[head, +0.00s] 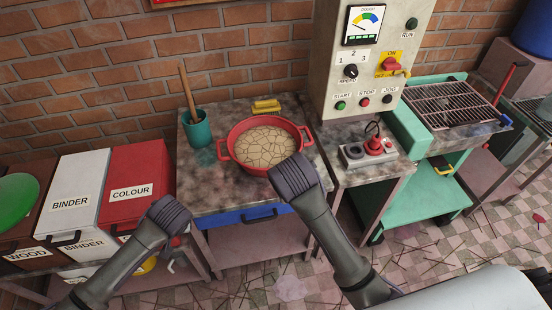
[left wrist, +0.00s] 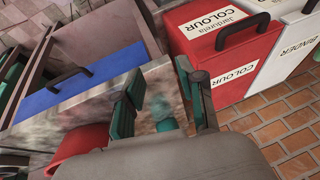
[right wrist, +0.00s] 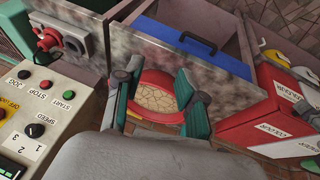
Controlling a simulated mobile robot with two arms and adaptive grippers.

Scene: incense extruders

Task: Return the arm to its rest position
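My left gripper (left wrist: 159,75) is open, with nothing between its fingers in the left wrist view. My right gripper (right wrist: 160,72) is also open and empty in the right wrist view. In the head view my left arm ends in front of the work table, beside the red COLOUR bin (head: 135,190). My right arm ends over the table, at the lower right of a red pan (head: 239,168) filled with cracked tan material. The pan also shows beyond the right fingers in the right wrist view (right wrist: 154,116). Both sets of fingers are hidden in the head view.
A teal cup (head: 197,132) with a wooden stick and a yellow block (head: 266,106) stand on the table (head: 200,180). A control panel (head: 366,70) stands to the right, with a red-knobbed socket block (head: 370,153) below. A grill cart (head: 445,140) is farther right. Sticks litter the floor.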

